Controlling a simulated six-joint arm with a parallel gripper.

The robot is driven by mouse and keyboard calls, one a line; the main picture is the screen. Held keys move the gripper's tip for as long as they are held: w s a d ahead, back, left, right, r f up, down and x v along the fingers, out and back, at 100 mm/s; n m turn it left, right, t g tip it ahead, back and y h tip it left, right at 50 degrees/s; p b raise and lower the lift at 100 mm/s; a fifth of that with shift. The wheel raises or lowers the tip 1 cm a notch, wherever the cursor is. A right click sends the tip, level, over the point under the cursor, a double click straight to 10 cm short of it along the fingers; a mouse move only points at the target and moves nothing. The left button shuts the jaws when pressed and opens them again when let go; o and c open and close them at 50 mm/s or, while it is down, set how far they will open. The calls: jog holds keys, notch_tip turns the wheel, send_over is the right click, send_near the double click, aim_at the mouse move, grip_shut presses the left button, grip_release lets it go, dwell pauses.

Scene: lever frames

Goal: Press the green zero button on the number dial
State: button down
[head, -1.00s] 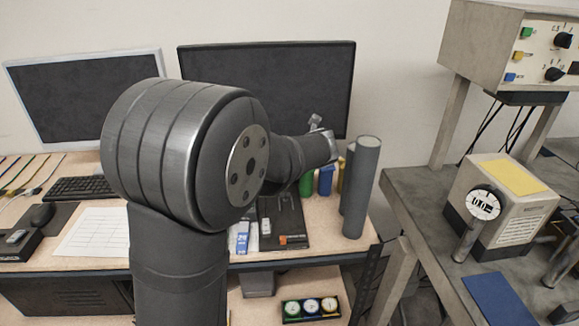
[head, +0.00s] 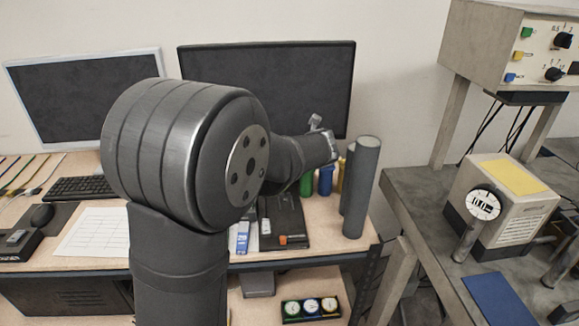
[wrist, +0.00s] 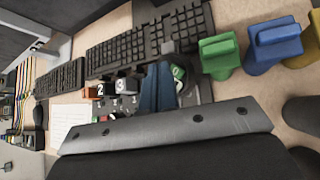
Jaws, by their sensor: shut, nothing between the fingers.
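The green zero button (wrist: 178,73) shows in the wrist view, partly hidden, just right of my gripper. My gripper (wrist: 158,88) shows there as blue-grey fingers, shut and empty. Its tips are close to the green button; I cannot tell whether they touch it. In the head view my arm hides the gripper and the green button; part of a black device with an orange button (head: 283,240) shows on the desk.
Black keyboards (wrist: 135,45) lie beyond the dial in the wrist view. Green (wrist: 220,56) and blue (wrist: 272,48) containers stand to its right. In the head view a grey cylinder (head: 362,190) stands right of my forearm, and a dark monitor (head: 300,85) stands behind.

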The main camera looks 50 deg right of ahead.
jog(key=shift+f, duration=0.1)
jog(key=shift+d+f, duration=0.15)
jog(key=shift+f, duration=0.15)
jog(key=shift+d+f, duration=0.15)
jog(key=shift+f, duration=0.2)
dwell(1.0)
jog(key=shift+r, duration=0.15)
jog(key=shift+a+r, duration=0.3)
jog(key=shift+r, duration=0.3)
jog(key=shift+a+r, duration=0.3)
jog(key=shift+r, duration=0.5)
jog(key=shift+a+r, duration=0.25)
jog(key=shift+r, duration=0.5)
jog(key=shift+a+r, duration=0.3)
jog(key=shift+r, duration=0.5)
jog(key=shift+f, duration=0.1)
